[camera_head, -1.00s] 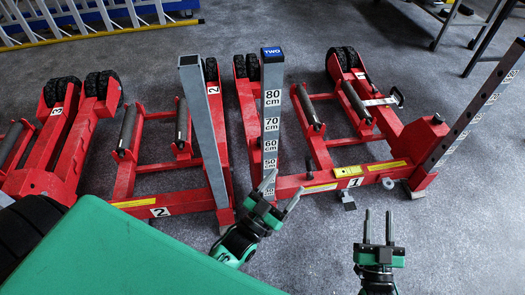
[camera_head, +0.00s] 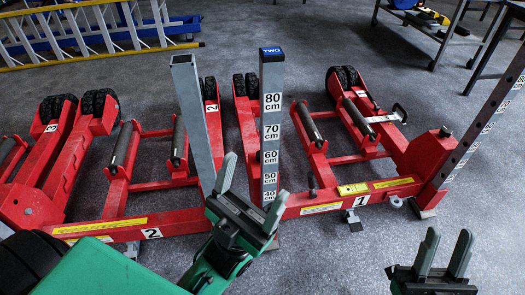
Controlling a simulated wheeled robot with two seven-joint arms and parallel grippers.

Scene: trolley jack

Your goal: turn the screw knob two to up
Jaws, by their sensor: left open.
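The post marked TWO (camera_head: 272,120) has a blue cap and a centimetre scale. It stands upright at the inner end of red trolley jack 2 (camera_head: 185,222). I cannot make out a screw knob two; the foot of this post is partly hidden behind my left gripper. My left gripper (camera_head: 252,184) is open and empty, with its fingers up in front of the two grey posts; I cannot tell whether it touches them. My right gripper (camera_head: 446,240) is open and empty at the lower right, over bare floor.
Red jack 1 (camera_head: 375,184) lies right of the post, with a small round grey part (camera_head: 395,201) on its near side. A green surface (camera_head: 120,275) fills the lower left. A ladder (camera_head: 90,35) lies at the back left. Grey floor is clear at lower right.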

